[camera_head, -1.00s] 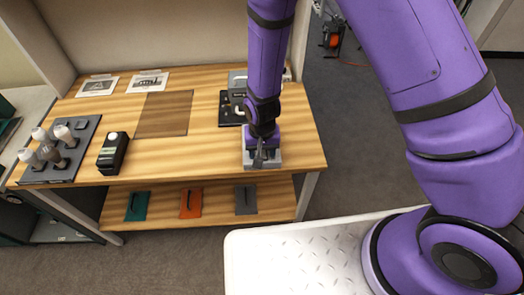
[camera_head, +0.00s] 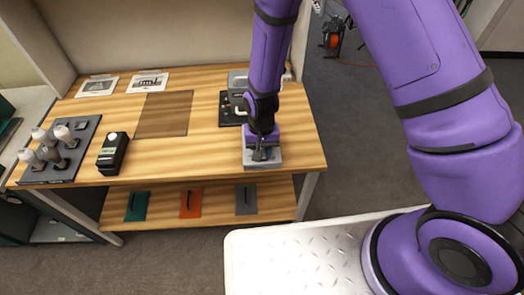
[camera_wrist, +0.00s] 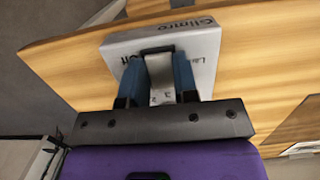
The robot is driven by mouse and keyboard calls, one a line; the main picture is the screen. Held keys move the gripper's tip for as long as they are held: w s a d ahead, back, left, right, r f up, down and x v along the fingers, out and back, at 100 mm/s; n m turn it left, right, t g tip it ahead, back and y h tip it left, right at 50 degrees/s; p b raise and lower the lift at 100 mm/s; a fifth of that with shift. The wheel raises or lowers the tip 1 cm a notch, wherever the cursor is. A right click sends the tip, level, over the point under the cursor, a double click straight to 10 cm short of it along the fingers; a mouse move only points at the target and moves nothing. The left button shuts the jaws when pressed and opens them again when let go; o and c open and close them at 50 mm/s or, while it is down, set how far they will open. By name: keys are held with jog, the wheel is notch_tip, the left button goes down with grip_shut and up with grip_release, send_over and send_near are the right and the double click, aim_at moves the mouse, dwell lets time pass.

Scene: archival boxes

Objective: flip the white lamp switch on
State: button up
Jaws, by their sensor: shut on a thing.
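The lamp switch is a pale grey-white box (camera_head: 249,161) near the front right of the wooden table. It also shows in the wrist view (camera_wrist: 206,42), with printed lettering, part of which seems to read "Off". A small lever (camera_wrist: 160,68) stands up from the box between my fingers. My gripper (camera_head: 262,152) is over the box, pointing down, and its blue fingers also show in the wrist view (camera_wrist: 159,75). The fingers are shut on the lever. They hide part of the lettering, and I cannot tell the lever's exact position.
A dark panel with grey parts (camera_head: 229,108) lies behind the switch box. A black device with a white top (camera_head: 113,153) and a grey rack (camera_head: 38,176) with several bottle-like pieces stand left. A brown mat (camera_head: 165,114) lies mid-table. The wood between device and switch box is clear.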

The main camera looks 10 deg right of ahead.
jog(key=shift+w+g, duration=0.2)
jog(key=shift+g, duration=0.8)
jog(key=o, duration=0.9)
jog(key=shift+r, duration=0.15)
jog(key=v, duration=1)
jog(key=shift+w+r, duration=0.1)
jog(key=shift+r, duration=0.2)
